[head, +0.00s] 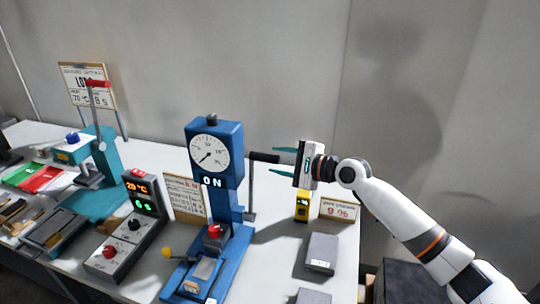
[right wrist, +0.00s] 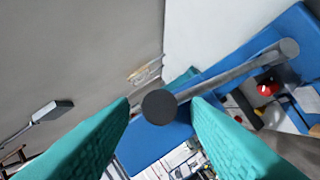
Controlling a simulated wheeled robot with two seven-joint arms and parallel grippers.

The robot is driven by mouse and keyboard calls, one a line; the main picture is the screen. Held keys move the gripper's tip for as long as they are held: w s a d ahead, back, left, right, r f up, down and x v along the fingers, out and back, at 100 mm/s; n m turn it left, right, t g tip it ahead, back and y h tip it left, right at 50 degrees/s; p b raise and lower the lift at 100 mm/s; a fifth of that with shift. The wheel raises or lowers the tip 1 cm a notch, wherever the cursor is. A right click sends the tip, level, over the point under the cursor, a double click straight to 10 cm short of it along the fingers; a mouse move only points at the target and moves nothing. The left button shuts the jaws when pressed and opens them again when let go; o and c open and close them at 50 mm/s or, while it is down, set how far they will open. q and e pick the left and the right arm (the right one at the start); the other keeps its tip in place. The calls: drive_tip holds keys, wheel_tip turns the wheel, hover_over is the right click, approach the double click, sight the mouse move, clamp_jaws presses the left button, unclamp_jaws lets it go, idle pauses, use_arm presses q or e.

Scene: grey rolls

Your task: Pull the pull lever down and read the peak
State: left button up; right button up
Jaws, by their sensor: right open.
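The dial's needle points to the lower left. The pull lever (head: 251,190) is on its right side, upright, with a black handle (head: 265,157) at the top pointing right. My right gripper (head: 272,160) is open, its teal fingertips at the handle's free end. In the right wrist view the handle's round dark end (right wrist: 160,107) lies between the two fingers, with no clear contact. My left gripper is not in view.
A teal press (head: 104,155) stands further left.

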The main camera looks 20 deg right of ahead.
drive_tip(key=shift+x, duration=1.6)
clamp_jaws()
